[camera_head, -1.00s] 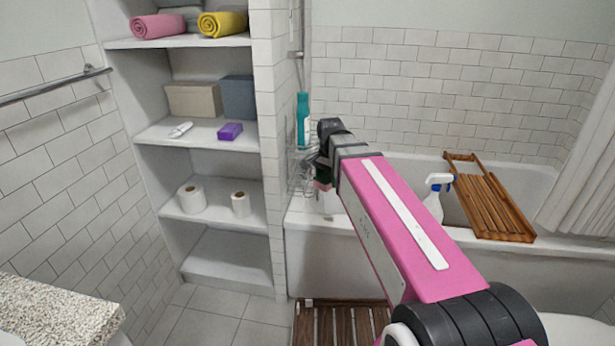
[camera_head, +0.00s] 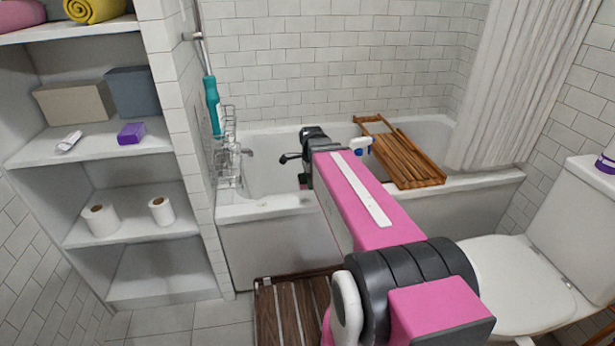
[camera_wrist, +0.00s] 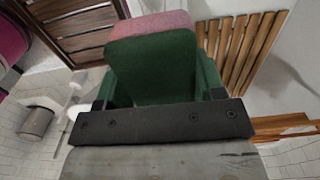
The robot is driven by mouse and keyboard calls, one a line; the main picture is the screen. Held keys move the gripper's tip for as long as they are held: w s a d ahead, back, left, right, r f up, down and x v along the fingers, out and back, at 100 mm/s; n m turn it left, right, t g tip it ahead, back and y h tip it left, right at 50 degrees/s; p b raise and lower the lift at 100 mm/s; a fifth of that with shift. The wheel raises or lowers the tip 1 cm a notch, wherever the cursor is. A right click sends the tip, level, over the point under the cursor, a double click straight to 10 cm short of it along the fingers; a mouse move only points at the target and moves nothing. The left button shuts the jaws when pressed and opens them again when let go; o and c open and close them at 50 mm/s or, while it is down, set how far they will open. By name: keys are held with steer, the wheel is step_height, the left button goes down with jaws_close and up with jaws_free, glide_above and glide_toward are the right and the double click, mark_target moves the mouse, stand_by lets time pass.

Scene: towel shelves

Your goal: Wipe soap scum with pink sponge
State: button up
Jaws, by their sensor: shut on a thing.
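In the wrist view a block with a pink layer (camera_wrist: 150,24) and a dark green layer (camera_wrist: 150,70), which I take for the pink sponge, is between the jaws of my gripper (camera_wrist: 158,88). My gripper is shut on it. In the head view my gripper (camera_head: 302,160) is at the end of my pink arm, over the near side of the white bathtub (camera_head: 262,206). I cannot make out any soap scum on the tub or the tiled walls.
A wooden rack (camera_head: 405,155) lies across the tub's right part. A spray bottle (camera_head: 362,147) is partly hidden behind my arm. The toilet (camera_head: 515,280) is at right, a slatted wooden mat (camera_head: 290,310) below.

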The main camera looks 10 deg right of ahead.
mark_target(292, 202)
steer(key=shift+f, duration=2.75)
steer(key=shift+f, duration=1)
steer(key=shift+a, duration=0.2)
steer(key=shift+a, duration=2.7)
steer(key=shift+a+f, duration=0.15)
steer(key=shift+a, duration=0.7)
steer(key=shift+c, duration=0.6)
